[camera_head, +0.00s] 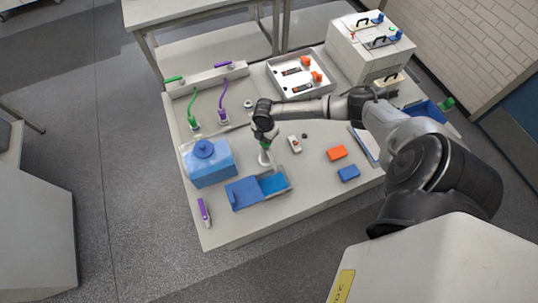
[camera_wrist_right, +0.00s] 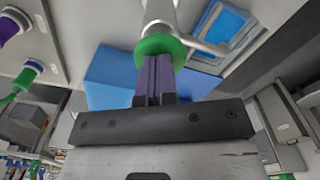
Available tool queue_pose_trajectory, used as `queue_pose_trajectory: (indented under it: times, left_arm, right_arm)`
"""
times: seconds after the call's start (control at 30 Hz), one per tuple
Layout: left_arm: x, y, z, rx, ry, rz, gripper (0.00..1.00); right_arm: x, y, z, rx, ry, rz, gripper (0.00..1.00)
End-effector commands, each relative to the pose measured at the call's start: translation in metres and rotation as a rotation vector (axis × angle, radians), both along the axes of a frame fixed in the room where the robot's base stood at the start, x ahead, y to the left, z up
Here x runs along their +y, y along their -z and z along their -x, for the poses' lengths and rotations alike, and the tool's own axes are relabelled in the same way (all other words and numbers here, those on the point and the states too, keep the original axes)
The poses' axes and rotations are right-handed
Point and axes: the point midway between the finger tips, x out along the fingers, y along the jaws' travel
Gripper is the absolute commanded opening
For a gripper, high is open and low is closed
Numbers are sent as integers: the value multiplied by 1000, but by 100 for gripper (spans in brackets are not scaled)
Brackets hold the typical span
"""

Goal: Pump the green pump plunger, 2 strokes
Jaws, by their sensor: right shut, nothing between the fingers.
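The green pump plunger (camera_head: 265,147) sits on top of a pale pump body (camera_head: 264,158), behind the open blue tray. In the right wrist view the plunger is a green disc (camera_wrist_right: 160,44) with the pale pump parts (camera_wrist_right: 162,14) beyond it. My right gripper (camera_wrist_right: 155,60) is shut and empty, its purple-grey fingers meeting and their tips at the green disc. They look to be touching it or very close; I cannot tell which. In the head view my right gripper (camera_head: 264,136) is directly above the plunger. My left gripper is not in view.
A blue box (camera_head: 207,168) stands left of the pump, and the blue tray (camera_head: 242,194) lies in front. A small pale device (camera_head: 294,144), an orange block (camera_head: 337,153) and a blue block (camera_head: 348,173) lie to the right. The table's front (camera_head: 240,230) is mostly clear.

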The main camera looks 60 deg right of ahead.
Motion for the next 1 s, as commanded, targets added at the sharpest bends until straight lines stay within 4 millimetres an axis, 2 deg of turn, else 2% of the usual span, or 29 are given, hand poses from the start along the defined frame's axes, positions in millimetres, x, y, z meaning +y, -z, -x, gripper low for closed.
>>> queue_pose_trajectory:
  times: [0.6, 1.0]
  left_arm:
    - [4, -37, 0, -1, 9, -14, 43]
    - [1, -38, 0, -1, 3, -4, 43]
  right_arm:
    - [0, -38, 0, 1, 0, 1, 0]
    - [0, -39, 0, 0, 0, 0, 0]
